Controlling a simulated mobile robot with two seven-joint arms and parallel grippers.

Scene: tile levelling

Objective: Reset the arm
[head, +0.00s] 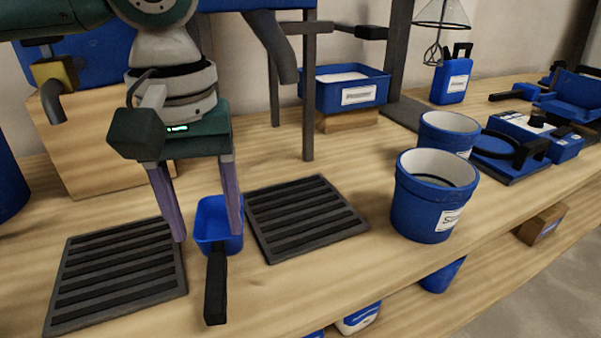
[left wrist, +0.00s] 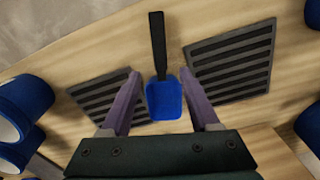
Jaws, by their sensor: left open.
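My left gripper (head: 207,238) is open above the wooden bench, its two purple fingers pointing down and apart. It also shows in the left wrist view (left wrist: 165,92). A blue scoop (head: 219,218) with a black handle lies on the bench below the gripper. In the left wrist view the blue scoop (left wrist: 164,100) appears between the open fingers, its handle pointing away. In the head view the right finger overlaps the scoop's edge; I cannot tell whether they touch. My right gripper is not in view.
Black slatted grates lie left (head: 118,272) and right (head: 303,215) of the scoop. A labelled blue bucket (head: 418,213) stands to the right, another (head: 440,128) behind it. A blue bin (head: 338,92) sits at the back. Blue tools (head: 510,145) crowd the far right.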

